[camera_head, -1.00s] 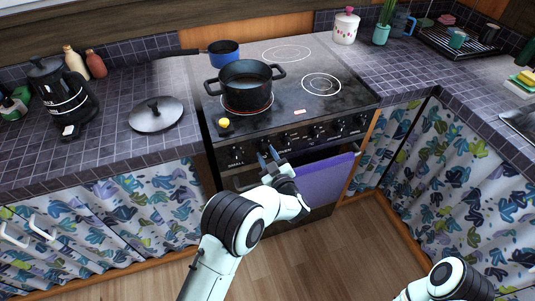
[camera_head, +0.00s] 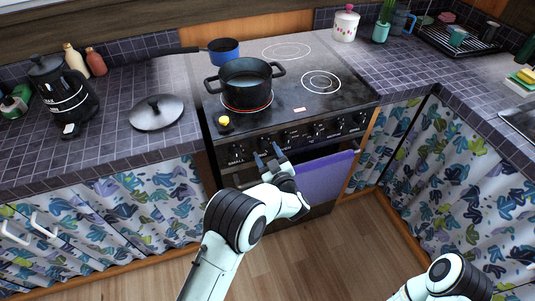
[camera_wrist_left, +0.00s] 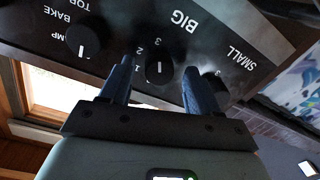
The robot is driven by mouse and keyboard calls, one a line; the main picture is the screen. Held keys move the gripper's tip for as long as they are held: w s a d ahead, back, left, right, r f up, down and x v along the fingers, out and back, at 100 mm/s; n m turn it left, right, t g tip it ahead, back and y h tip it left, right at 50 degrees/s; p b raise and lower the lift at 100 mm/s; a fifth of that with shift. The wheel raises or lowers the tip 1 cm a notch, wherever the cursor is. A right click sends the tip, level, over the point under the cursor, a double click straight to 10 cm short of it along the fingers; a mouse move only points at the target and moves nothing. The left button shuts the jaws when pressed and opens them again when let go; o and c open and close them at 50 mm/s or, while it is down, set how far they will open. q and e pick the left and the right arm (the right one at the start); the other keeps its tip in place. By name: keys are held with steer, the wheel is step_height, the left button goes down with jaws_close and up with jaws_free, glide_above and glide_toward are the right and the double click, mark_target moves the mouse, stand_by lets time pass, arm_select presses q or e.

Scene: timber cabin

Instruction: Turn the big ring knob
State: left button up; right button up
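The big ring knob (camera_wrist_left: 160,68) is black and round with a white line, below the printed word BIG. In the head view it is the second knob from the left (camera_head: 263,143) on the stove front. My left gripper (camera_head: 267,153) is just in front of it. In the wrist view its two blue fingers (camera_wrist_left: 158,75) are apart, one on each side of the knob, with a visible gap on both sides. Whether the fingertips are level with the knob in depth I cannot tell. My right gripper is out of view; only part of that arm shows at lower right.
The small ring knob (camera_wrist_left: 213,88) is close beside one finger, and another knob (camera_wrist_left: 84,38) lies on the other side. A black pot (camera_head: 245,82) stands on a red-glowing ring. A purple towel (camera_head: 325,178) hangs on the oven front below. The floor in front is clear.

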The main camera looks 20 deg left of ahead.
arm_select(q)
steer(key=shift+s+d, duration=0.1)
steer(key=v, duration=1.3)
steer(key=shift+f, duration=0.1)
steer(key=s+a+f+m+g+h+p, duration=0.2)
steer(key=s+a+f+h, duration=0.1)
steer(key=f, duration=0.4)
steer(key=s+a+f+m+g+h+p, duration=0.2)
steer(key=s+f+h, duration=0.1)
steer(key=f, duration=0.3)
steer(key=s+a+f+m+g+h+p, duration=0.1)
steer(key=s+a+f+g+h, duration=0.15)
steer(key=f, duration=0.45)
steer(key=s+d+f+m+g+h+p, duration=0.1)
steer(key=s+g+h+p, duration=0.3)
steer(key=s, duration=2)
steer(key=d+g+h, duration=0.1)
steer(key=g, duration=0.3)
steer(key=shift+d+f+m+h, duration=0.2)
steer(key=shift+f+m+h, duration=0.15)
steer(key=shift+f+m, duration=0.05)
